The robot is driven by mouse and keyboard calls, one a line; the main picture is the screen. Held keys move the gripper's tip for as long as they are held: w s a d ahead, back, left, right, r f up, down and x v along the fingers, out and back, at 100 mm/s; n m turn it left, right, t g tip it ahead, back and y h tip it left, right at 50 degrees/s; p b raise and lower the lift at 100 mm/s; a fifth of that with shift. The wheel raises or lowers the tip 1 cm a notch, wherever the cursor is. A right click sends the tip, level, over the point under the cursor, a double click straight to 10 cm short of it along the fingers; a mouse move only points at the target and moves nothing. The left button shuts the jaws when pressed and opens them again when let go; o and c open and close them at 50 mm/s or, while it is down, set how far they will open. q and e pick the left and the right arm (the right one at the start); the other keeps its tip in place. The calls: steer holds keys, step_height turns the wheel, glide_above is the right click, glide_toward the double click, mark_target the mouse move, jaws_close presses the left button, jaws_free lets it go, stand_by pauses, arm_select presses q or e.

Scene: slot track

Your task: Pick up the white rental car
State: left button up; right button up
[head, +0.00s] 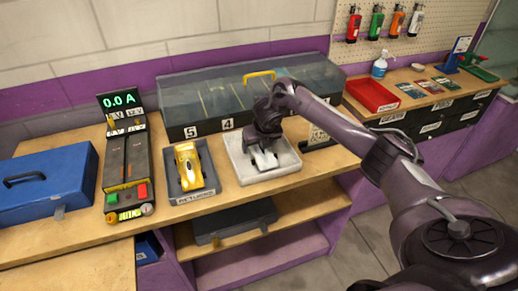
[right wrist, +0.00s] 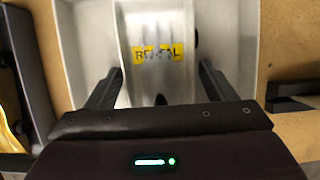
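The white rental car (right wrist: 155,75) lies in a pale tray (head: 285,172) on the bench. A yellow label, partly worn and seeming to read "RENTAL", shows on it in the right wrist view. In the head view my gripper hides most of the car. My right gripper (head: 264,160) points down over the tray. In the right wrist view its two dark fingers (right wrist: 158,80) are spread, one on each side of the car, with a narrow gap at the right finger. Whether the left finger touches the car I cannot tell. My left gripper is not in view.
A yellow car (head: 188,165) sits in a grey returns tray (head: 198,195) to the left. A power unit (head: 125,165) and a blue case (head: 50,190) stand further left. A clear-lidded numbered case (head: 200,100) is behind. A red tray (head: 372,95) is at the right.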

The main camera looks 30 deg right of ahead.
steer(key=c, duration=0.9)
steer(key=shift+w+r, duration=0.1)
